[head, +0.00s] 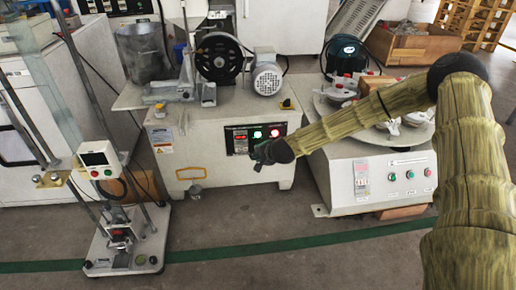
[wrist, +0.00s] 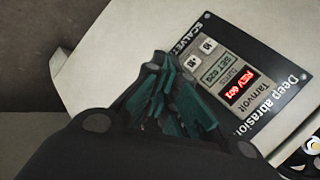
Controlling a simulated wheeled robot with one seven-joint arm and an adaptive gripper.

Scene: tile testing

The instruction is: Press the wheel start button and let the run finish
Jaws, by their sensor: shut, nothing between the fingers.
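The deep abrasion machine (head: 218,160) stands in the middle of the head view, with a black wheel (head: 218,57) and a motor on top. Its dark control panel (head: 238,141) carries a bright green light or button (head: 257,134) and a red one (head: 275,133). In the wrist view the panel (wrist: 268,105) shows "SET 025" and a red "REV 001" display (wrist: 245,88). A round fitting (wrist: 312,146) is cut off at the lower right edge. My gripper (head: 258,163) is in front of the panel's lower edge; its fingers (wrist: 175,95) are shut and empty. Contact cannot be told.
A second machine (head: 385,170) with a turntable and its own buttons stands at the right, under my arm. A stand with a small control box (head: 98,160) is at the left. The floor in front is clear, crossed by a green line (head: 250,250).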

